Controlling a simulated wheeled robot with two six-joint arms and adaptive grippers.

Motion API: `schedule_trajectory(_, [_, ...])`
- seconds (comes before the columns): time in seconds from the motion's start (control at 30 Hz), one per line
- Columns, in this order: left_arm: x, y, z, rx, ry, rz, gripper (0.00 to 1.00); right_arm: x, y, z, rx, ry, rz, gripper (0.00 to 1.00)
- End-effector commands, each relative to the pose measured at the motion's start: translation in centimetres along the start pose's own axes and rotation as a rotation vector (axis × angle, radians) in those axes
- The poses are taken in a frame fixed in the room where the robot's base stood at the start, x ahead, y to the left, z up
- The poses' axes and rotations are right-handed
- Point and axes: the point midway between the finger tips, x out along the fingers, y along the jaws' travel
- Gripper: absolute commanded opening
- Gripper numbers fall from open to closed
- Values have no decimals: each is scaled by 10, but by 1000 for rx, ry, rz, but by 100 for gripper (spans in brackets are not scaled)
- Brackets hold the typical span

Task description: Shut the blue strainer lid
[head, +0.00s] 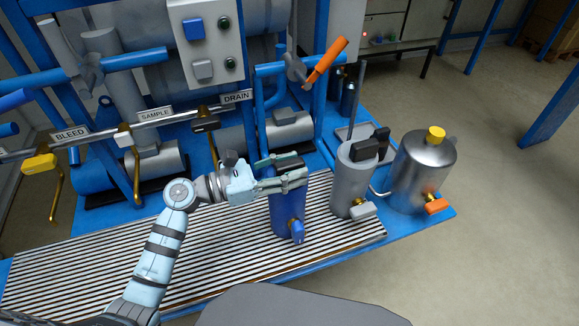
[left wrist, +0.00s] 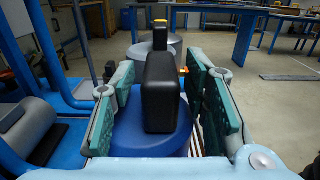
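The blue strainer (head: 287,216) stands upright on the slatted grating, with a small brass and blue valve low on its front. My left gripper (head: 300,177) reaches in from the left over its top and hides most of the lid. In the left wrist view, the blue lid (left wrist: 128,132) shows as a disc with a black block handle (left wrist: 160,95). The open fingers of my left gripper (left wrist: 163,78) stand on either side of this handle, with a gap at each side. I cannot tell if the lid is fully seated. My right gripper is not in view.
A grey strainer (head: 352,190) with a black handle stands just right. Beyond it is a steel canister (head: 424,172) with a yellow cap. Blue pipes and labelled valves line the back. The grating (head: 100,262) is clear at left.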

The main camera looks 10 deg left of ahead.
Motion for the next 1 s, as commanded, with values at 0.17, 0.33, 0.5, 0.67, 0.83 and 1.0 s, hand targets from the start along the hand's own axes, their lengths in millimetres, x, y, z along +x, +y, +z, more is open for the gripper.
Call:
schedule_trajectory(0.17, [0, 0, 0, 0, 0, 1, 42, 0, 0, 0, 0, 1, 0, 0])
schedule_trajectory(0.33, [-14, 1, -2, 1, 4, 2, 42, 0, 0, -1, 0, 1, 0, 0])
schedule_trajectory(0.5, [-58, 0, -2, 0, 9, 2, 42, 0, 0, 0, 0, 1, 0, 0])
schedule_trajectory(0.67, [-99, 0, -2, -1, 8, 1, 42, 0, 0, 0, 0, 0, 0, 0])
schedule_trajectory(0.83, [-120, 0, -1, 0, 3, 0, 42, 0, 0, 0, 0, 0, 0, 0])
schedule_trajectory(1.0, [-121, 0, 0, 0, 0, 1, 42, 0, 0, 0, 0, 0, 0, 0])
